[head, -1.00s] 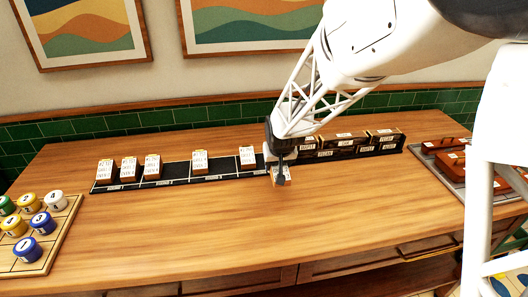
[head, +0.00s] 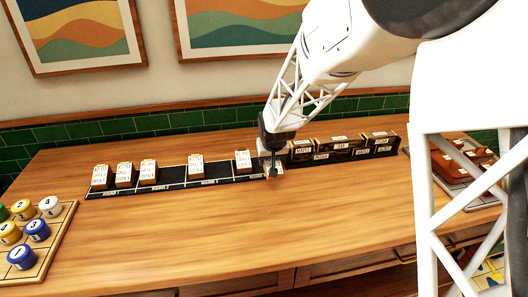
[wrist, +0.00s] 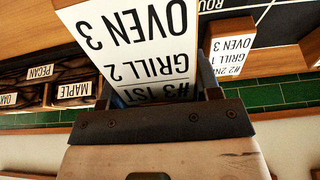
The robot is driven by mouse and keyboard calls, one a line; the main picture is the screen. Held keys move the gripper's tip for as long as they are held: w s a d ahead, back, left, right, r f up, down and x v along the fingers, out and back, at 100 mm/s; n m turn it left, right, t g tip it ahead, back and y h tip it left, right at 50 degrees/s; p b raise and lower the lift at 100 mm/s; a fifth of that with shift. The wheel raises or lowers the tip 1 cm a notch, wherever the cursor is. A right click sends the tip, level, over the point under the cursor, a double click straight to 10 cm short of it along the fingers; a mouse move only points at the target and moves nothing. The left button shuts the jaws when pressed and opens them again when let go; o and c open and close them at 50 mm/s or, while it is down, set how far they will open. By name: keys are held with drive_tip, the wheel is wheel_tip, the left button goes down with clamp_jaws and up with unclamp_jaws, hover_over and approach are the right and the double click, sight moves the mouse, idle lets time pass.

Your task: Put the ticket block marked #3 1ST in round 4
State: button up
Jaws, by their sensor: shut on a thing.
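My gripper (head: 270,172) is shut on a ticket block. In the wrist view this block (wrist: 135,45) has a white face reading #3 1ST, GRILL 2, OVEN 3, upside down in the picture. In the wrist view a block (wrist: 232,50) reads #2 2ND, GRILL 1, OVEN 3.
A dark rack (head: 340,148) with wood-name labels such as MAPLE and PECAN stands right of my gripper. A board (head: 55,232) with numbered coloured discs lies at the left. A tray (head: 462,190) with brown blocks lies at the right. The counter's front middle is clear.

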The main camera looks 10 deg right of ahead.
drive_tip(key=w, duration=0.7)
drive_tip(key=w+f, duration=0.1)
drive_tip(key=w, duration=0.3)
drive_tip(key=shift+a, duration=0.1)
drive_tip(key=shift+f, duration=1.75)
drive_tip(key=shift+f, duration=0.2)
drive_tip(key=o, duration=1)
drive_tip(key=shift+r, duration=0.2)
drive_tip(key=shift+v, duration=5.95)
